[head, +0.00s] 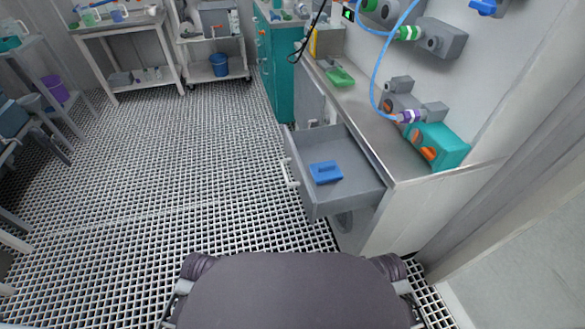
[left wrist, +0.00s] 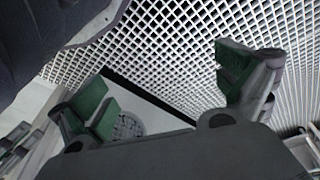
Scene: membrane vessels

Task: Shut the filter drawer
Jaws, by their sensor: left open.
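The filter drawer (head: 350,178) is a grey drawer pulled out to the left from the bench cabinet, standing well open. A pale handle (head: 289,172) is on its front. A blue block-like item (head: 326,172) lies inside on the drawer floor. Neither gripper shows in the head view. In the left wrist view my left gripper (left wrist: 165,90) is open, its green-padded fingers wide apart with nothing between them. It faces a white grid surface and is not near the drawer in that view. My right gripper is in no view.
The bench top (head: 360,120) carries a green tray (head: 340,78), a teal pump-like unit (head: 438,146) and blue tubing. A teal cabinet (head: 278,65) stands beyond the drawer. The grid floor (head: 190,170) left of the drawer is clear. A cart with a blue bucket (head: 219,64) stands behind.

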